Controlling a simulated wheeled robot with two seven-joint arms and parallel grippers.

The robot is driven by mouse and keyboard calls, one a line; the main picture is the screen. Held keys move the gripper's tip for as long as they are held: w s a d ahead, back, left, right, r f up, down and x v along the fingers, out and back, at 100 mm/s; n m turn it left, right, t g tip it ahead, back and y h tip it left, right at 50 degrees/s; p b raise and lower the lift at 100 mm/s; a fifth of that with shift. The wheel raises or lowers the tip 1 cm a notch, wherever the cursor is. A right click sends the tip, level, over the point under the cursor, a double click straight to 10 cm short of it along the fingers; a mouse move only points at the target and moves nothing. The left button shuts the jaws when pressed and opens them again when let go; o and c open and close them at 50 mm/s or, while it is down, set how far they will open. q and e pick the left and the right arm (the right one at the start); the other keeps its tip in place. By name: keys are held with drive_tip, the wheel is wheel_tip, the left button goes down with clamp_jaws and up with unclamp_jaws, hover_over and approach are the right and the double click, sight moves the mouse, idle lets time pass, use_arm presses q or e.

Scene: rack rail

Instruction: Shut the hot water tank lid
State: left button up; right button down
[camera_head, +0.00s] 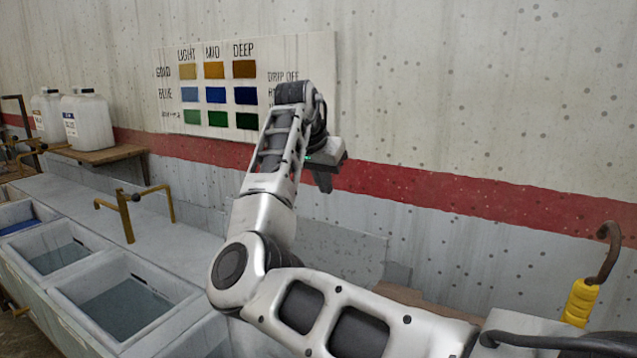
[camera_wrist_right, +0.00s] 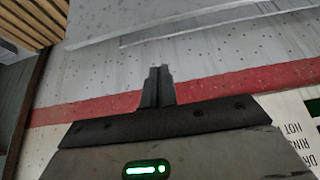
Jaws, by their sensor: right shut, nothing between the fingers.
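My right gripper (camera_head: 324,183) is raised in front of the wall, its fingers pointing down, shut and empty. Its closed fingers (camera_wrist_right: 157,84) also show in the right wrist view, touching nothing. A flat grey panel (camera_head: 345,258) stands behind my right arm, low against the wall; it may be the raised tank lid, but I cannot tell for sure. A grey slab (camera_wrist_right: 200,40) shows beyond the fingers in the wrist view. My right arm hides much of the area under the panel. My left gripper is not in view.
Open basins of liquid (camera_head: 75,294) line the left counter, with a brass tap-like fitting (camera_head: 128,217) behind them. White jugs (camera_head: 87,122) stand on a wooden shelf (camera_head: 100,153). A colour chart (camera_head: 300,60) hangs on the wall. A yellow-gripped hook (camera_head: 580,303) is at right.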

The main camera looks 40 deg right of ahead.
drive_tip(key=f, duration=0.2)
drive_tip(key=f+p, duration=0.1)
drive_tip(key=f, duration=0.1)
drive_tip(key=f+p, duration=0.1)
drive_tip(key=f, duration=0.2)
drive_tip(key=shift+w+d, duration=0.2)
drive_tip(key=shift+d, duration=0.1)
drive_tip(key=shift+s+a, duration=0.1)
drive_tip(key=shift+a, duration=0.05)
